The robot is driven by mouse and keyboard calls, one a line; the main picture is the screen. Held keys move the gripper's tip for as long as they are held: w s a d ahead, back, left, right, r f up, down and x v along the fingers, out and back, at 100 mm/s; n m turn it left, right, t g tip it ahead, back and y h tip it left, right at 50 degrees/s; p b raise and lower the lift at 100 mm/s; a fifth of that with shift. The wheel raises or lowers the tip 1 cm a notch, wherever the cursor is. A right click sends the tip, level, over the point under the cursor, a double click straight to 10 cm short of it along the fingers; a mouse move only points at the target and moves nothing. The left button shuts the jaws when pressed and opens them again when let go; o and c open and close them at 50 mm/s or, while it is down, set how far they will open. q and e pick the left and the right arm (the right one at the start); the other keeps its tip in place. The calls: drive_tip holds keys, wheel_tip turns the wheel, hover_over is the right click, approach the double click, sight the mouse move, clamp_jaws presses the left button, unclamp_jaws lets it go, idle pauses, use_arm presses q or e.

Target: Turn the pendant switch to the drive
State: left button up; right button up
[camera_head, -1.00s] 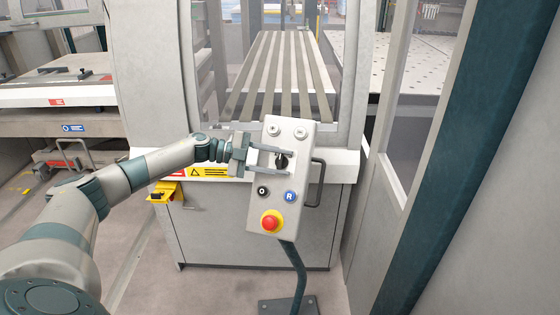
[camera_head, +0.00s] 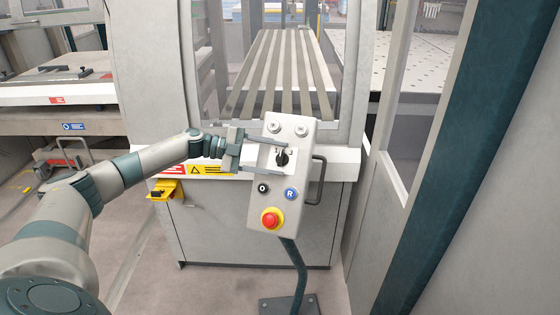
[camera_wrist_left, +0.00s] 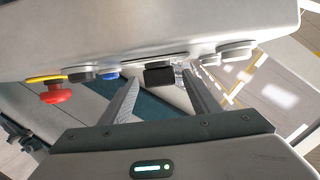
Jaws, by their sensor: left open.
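The pendant (camera_head: 258,212) is a grey box on a dark post, tilted a little. Its black switch (camera_head: 282,158) sits in the upper middle of the face, and it also shows in the left wrist view (camera_wrist_left: 159,75). My left gripper (camera_head: 284,158) comes in from the left with its fingers open in front of the face. In the left wrist view the two fingers (camera_wrist_left: 160,82) stand apart with the switch between their tips; a gap shows on each side. My right gripper is not in view.
Below the switch are a black O button (camera_head: 262,188), a blue R button (camera_head: 291,194) and a red emergency stop (camera_head: 271,219) on yellow. Two grey buttons sit above. A handle (camera_head: 317,182) is on the pendant's right. The machine cabinet (camera_head: 225,228) stands behind.

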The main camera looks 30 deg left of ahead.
use_arm(q)
drive_tip(key=b+v, duration=0.6)
drive_tip(key=v, duration=0.9)
drive_tip(key=shift+s+a, duration=0.2)
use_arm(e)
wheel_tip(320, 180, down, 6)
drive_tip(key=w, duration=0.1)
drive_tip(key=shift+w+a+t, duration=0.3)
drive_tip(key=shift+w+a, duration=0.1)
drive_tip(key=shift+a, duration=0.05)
use_arm(q)
drive_tip(key=shift+f, duration=0.1)
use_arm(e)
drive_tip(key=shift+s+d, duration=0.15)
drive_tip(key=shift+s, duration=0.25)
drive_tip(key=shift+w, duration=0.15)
